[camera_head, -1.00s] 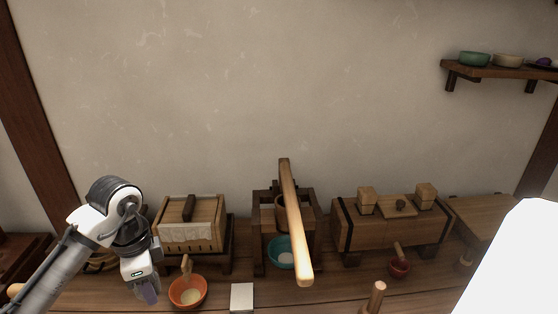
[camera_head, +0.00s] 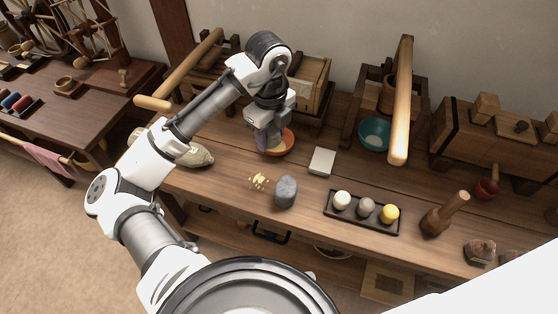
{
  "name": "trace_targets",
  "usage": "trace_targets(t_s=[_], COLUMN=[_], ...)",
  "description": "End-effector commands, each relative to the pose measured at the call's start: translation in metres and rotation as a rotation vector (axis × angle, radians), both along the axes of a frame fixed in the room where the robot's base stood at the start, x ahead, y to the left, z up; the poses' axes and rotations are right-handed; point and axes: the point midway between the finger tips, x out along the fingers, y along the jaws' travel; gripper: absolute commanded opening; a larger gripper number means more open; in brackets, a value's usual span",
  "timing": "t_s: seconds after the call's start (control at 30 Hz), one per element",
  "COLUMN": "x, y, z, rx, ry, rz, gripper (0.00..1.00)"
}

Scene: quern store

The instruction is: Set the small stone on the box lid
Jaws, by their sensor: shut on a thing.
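My gripper (camera_head: 265,148) points down in front of the orange bowl (camera_head: 287,145) and overlaps its left part in this view. It is shut on a small purplish-grey thing, mostly lost among the fingers; I cannot tell its shape or whether it is the small stone. A grey upright stone (camera_head: 286,192) stands on the bench nearer to me, apart from the gripper. Another wooden box (camera_head: 480,140) at the right has a knobbed lid (camera_head: 513,122) between two wooden blocks. I cannot tell which lid is meant.
A white square (camera_head: 322,161) lies right of the orange bowl. A dark tray (camera_head: 332,208) holds three balls. A wooden mallet (camera_head: 444,214), a teal bowl (camera_head: 374,134) under a long pole (camera_head: 402,100), and yellow crumbs (camera_head: 259,181) are also there.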

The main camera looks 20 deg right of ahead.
Motion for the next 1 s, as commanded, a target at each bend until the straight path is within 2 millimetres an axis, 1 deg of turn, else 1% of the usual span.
trace_targets(t_s=[0.03,0.2,0.3,0.4,0.67,0.8,0.87,1.0], x=[-0.002,-0.001,-0.001,-0.001,0.000,-0.001,0.000,0.000], y=[0.000,0.001,0.001,0.000,0.000,0.000,0.000,0.000], z=[-0.015,-0.059,-0.083,-0.100,-0.121,-0.141,-0.148,-0.151], rx=[-0.004,0.000,0.001,0.000,0.000,0.000,0.000,0.000], ry=[0.006,0.004,0.002,0.001,0.000,0.002,0.000,-0.001], rz=[0.001,0.002,0.003,0.001,0.002,0.001,0.002,0.001], gripper=[0.14,0.14,0.14,0.14,0.14,0.14,0.14,0.14])
